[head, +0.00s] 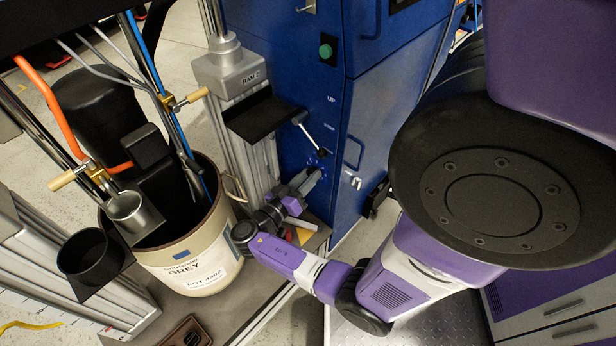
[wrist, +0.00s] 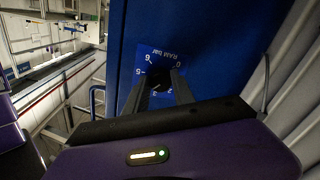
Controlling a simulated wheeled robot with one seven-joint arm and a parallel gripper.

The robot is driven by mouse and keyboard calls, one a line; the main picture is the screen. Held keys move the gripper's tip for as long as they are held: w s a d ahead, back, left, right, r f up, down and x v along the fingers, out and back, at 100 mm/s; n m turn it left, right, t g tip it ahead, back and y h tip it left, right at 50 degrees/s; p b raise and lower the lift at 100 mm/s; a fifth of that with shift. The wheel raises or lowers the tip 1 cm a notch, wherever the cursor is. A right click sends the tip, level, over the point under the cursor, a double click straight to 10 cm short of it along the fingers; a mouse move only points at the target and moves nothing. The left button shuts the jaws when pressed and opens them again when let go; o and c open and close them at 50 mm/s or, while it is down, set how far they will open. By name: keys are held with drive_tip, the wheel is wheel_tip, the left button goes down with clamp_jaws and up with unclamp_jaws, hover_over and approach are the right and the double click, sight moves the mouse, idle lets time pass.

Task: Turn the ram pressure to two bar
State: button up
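The ram pressure knob (wrist: 160,83) is small, round and black, on a blue dial plate marked "RAM bar" (wrist: 164,53) that appears upside down in the wrist view. Numbers from 0 to 6 ring it, partly hidden by my fingers. My gripper (wrist: 160,84) has one finger on each side of the knob, with the tips at its sides. Whether they press on it I cannot tell. A pale mark shows on the knob's lower part, near the 3, but the exact setting is unclear. In the head view my gripper (head: 312,181) reaches the blue cabinet's front.
The blue cabinet (head: 270,45) carries a green button (head: 325,51) and a lever (head: 309,131) close above my gripper. The grey ram column (head: 232,72) stands just left of my wrist. A cream drum (head: 190,255) stands further left. A blue handle (head: 353,152) is to the right.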

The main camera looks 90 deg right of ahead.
drive_tip(key=shift+n, duration=0.4)
clamp_jaws()
drive_tip(key=n+p, duration=0.1)
drive_tip(key=n, duration=0.3)
drive_tip(key=n+p, duration=0.2)
drive_tip(key=n, duration=0.1)
drive_tip(key=shift+w+r+n+y, duration=0.1)
drive_tip(key=shift+r+n+y, duration=0.1)
drive_tip(key=shift+n+y, duration=0.2)
drive_tip(key=n+p, duration=0.1)
drive_tip(key=n, duration=0.3)
drive_tip(key=shift+y+p, duration=0.3)
drive_tip(key=shift+p, duration=0.1)
drive_tip(key=n+p, duration=0.1)
drive_tip(key=n, duration=0.3)
drive_tip(key=shift+f+g, duration=0.1)
drive_tip(key=shift+g, duration=0.2)
drive_tip(key=o, duration=1.1)
unclamp_jaws()
